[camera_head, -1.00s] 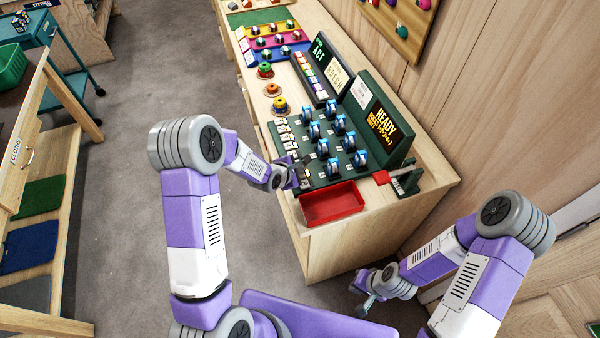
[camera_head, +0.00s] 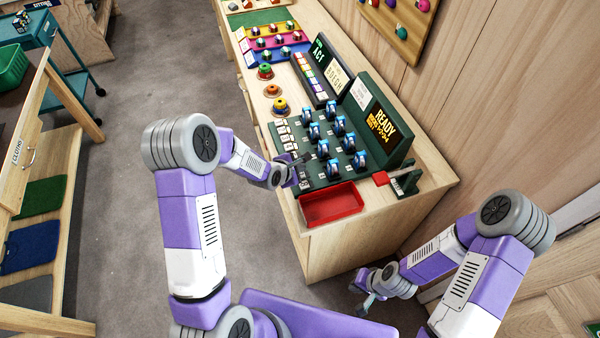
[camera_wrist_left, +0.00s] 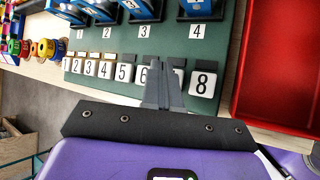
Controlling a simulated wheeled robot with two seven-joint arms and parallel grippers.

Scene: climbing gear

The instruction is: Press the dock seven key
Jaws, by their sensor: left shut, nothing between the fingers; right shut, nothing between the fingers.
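The green dock board (camera_head: 318,178) holds blue devices, with a row of white numbered keys along its edge. In the left wrist view, keys 1 to 6 show, with key 6 (camera_wrist_left: 141,76) left of the fingers and key 8 (camera_wrist_left: 203,83) right of them. The seven key's number is hidden behind the fingers; a grey edge shows just beyond them. My left gripper (camera_head: 301,160) is shut and empty over the seven position; it also shows in the left wrist view (camera_wrist_left: 160,66). I cannot tell whether it touches the key. My right gripper (camera_head: 367,304) is shut, low beside the counter.
A red tray (camera_head: 333,217) sits at the board's near end. A screen reading READY (camera_head: 383,124) stands behind the board. Spools (camera_head: 280,106) stand to the left, and the floor left of the counter is clear.

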